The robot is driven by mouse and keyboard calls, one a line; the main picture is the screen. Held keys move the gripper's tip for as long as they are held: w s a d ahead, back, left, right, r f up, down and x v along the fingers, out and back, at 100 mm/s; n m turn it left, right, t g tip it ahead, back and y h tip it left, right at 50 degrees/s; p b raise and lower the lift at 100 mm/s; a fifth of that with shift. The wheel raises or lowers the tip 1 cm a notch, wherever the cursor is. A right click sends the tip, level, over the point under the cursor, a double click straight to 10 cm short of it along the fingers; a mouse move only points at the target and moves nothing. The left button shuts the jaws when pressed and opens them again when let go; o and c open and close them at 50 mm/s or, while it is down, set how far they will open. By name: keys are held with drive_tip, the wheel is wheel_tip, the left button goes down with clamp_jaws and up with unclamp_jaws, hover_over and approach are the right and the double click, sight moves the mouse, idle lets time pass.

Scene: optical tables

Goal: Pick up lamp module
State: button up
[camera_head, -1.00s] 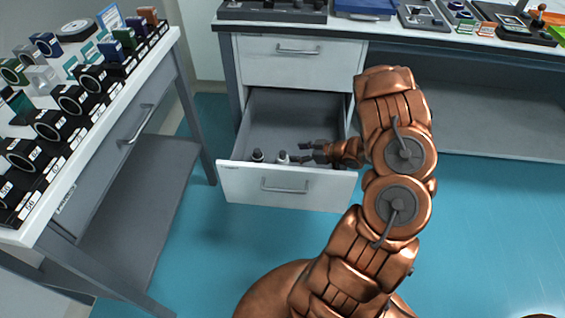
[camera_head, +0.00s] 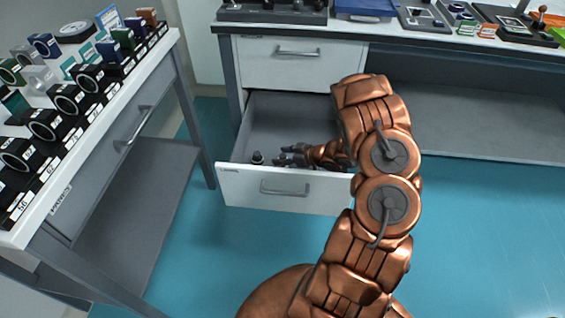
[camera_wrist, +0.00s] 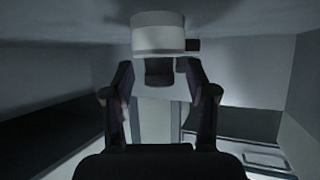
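A small white cylinder with a dark lower part (camera_wrist: 158,35), which looks like the lamp module, shows at the top middle of the wrist view. My gripper (camera_wrist: 157,75) is open, with one finger on each side of the dark part and gaps visible between. In the head view my gripper (camera_head: 284,155) is low inside the open drawer (camera_head: 262,187), over the spot of one small module and mostly hiding it.
The drawer's walls and front surround my gripper closely. A side table (camera_head: 100,122) with several black mounts stands left. A workbench (camera_head: 480,45) with optical parts runs along the back. The blue floor (camera_head: 480,230) at right is clear.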

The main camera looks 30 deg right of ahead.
clamp_jaws()
drive_tip(key=shift+r, duration=0.1)
idle(0.4)
